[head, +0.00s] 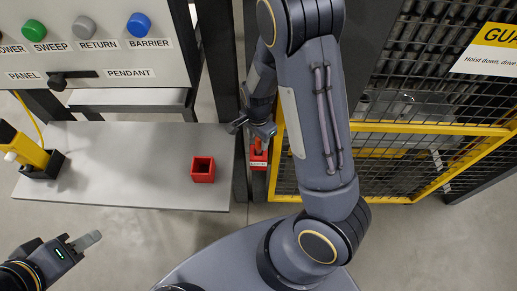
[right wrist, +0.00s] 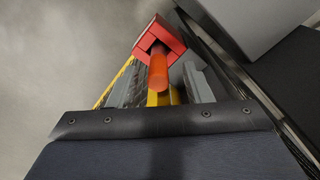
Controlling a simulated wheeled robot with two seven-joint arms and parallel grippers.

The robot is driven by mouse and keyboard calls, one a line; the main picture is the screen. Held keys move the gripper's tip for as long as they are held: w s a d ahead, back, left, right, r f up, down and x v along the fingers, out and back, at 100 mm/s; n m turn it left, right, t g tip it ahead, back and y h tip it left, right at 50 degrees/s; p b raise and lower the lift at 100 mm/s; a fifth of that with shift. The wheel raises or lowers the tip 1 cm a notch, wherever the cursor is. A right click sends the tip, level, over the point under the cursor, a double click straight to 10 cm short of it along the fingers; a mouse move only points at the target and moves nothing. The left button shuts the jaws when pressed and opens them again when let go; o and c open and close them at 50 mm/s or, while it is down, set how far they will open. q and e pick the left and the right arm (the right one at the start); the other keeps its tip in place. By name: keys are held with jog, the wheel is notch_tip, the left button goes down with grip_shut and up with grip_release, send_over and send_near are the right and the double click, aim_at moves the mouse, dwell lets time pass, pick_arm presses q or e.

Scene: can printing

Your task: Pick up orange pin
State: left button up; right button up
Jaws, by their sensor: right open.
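The orange pin (head: 258,144) stands out of a red holder (head: 258,162) fixed beside the dark post, at the yellow fence frame. My right gripper (head: 252,131) is at the pin, its jaws open. In the right wrist view the orange pin (right wrist: 158,72) lies between the two grey fingers (right wrist: 164,88), with a gap visible on the right side. The red holder (right wrist: 160,40) is beyond the fingertips there. My left gripper (head: 87,240) is at the lower left, away from the pin; its jaw opening is not clear.
A grey shelf (head: 120,180) carries an empty-looking red square socket (head: 203,169) and a yellow pendant (head: 28,152) in a black holder. A button panel (head: 95,45) is above it. The yellow-framed mesh fence (head: 430,128) stands to the right.

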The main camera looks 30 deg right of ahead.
aim_at(259, 144)
notch_tip(259, 144, down, 3)
jog(key=shift+f, duration=0.15)
jog(key=shift+s, duration=0.1)
jog(key=shift+c, duration=0.3)
grip_shut()
